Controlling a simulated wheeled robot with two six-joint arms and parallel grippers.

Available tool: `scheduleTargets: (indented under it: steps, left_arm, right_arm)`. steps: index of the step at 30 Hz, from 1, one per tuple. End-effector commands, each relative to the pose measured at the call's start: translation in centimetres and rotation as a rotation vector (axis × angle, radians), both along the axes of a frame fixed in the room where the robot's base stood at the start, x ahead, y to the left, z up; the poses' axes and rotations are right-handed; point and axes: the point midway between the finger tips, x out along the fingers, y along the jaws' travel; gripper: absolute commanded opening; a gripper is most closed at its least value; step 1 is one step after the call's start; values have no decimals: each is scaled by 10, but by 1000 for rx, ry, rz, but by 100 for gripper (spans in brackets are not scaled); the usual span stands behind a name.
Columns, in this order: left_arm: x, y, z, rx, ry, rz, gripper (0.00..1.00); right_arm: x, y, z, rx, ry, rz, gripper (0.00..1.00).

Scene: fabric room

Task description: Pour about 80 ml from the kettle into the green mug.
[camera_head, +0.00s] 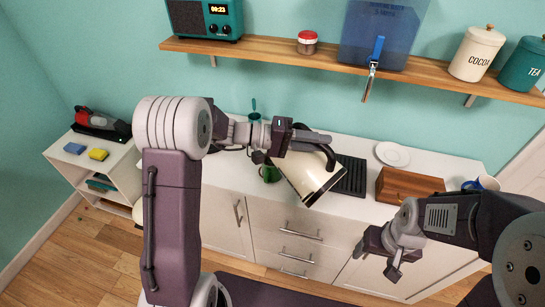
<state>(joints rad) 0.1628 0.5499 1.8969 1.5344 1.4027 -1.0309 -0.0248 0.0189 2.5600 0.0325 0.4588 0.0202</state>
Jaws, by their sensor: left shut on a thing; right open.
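The cream kettle (308,178) with a black handle is held above the white counter, tilted with its base toward the lower right. My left gripper (312,141) is shut on the kettle's handle. The green mug (269,174) stands on the counter just left of the kettle body, partly hidden by the kettle and gripper. Whether liquid is flowing, and the mug's fill level, cannot be seen. My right gripper (376,258) is open and empty in front of the drawers, away from the kettle and mug.
A black ribbed rack (352,176), a wooden box (408,187) and a white plate (392,154) are on the counter to the right. A wall shelf (270,53) holds a blue dispenser (383,35) and canisters. A low white unit (62,158) stands at the left.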

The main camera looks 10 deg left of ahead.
Motion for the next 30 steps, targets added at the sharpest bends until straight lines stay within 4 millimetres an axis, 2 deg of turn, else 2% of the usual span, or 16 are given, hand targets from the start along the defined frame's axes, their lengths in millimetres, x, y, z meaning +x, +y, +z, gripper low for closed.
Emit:
scheduleTargets:
  steps: [30]
  left_arm:
    - [17,27,19,-108,62,-1,0]
  right_arm:
    - [0,0,6,0,0,0,70]
